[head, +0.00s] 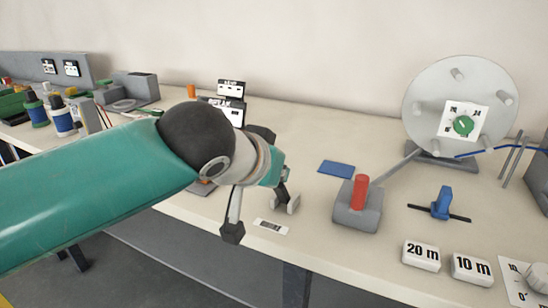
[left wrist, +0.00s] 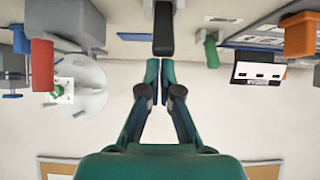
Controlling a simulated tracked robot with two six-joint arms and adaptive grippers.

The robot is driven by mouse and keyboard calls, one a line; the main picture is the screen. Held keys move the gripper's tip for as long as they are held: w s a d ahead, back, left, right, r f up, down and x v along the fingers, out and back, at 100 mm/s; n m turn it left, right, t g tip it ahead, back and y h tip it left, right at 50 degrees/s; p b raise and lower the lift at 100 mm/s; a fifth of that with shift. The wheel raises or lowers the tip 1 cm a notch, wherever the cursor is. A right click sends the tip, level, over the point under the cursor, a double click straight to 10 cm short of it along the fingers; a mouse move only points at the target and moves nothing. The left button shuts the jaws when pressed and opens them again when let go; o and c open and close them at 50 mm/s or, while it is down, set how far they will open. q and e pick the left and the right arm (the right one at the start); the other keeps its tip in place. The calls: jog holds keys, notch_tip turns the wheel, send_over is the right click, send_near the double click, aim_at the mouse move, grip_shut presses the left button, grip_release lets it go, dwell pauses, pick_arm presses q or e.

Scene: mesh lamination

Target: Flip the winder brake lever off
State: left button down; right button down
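A red lever handle (head: 359,192) stands nearly upright on a grey block (head: 357,217) on the table, in front of the winder's large grey disc (head: 425,92). In the left wrist view, which is upside down, the red lever (left wrist: 42,66) is at the left, near the disc (left wrist: 92,88). My left gripper (head: 264,203) hangs above the table, left of the lever and clear of it. Its dark fingers are spread and hold nothing visible. Its fingers (left wrist: 160,70) also show in the left wrist view. My right gripper is in neither view.
A blue clamp (head: 442,203) on a dark rod and white blocks marked 20 m (head: 421,255) and 10 m (head: 471,268) lie right of the lever. A blue pad (head: 337,169) lies behind it. A small label (head: 271,226) lies near the front edge.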

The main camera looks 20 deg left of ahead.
pick_arm(q)
jog(key=v, duration=1.1)
jog(key=shift+s, duration=0.1)
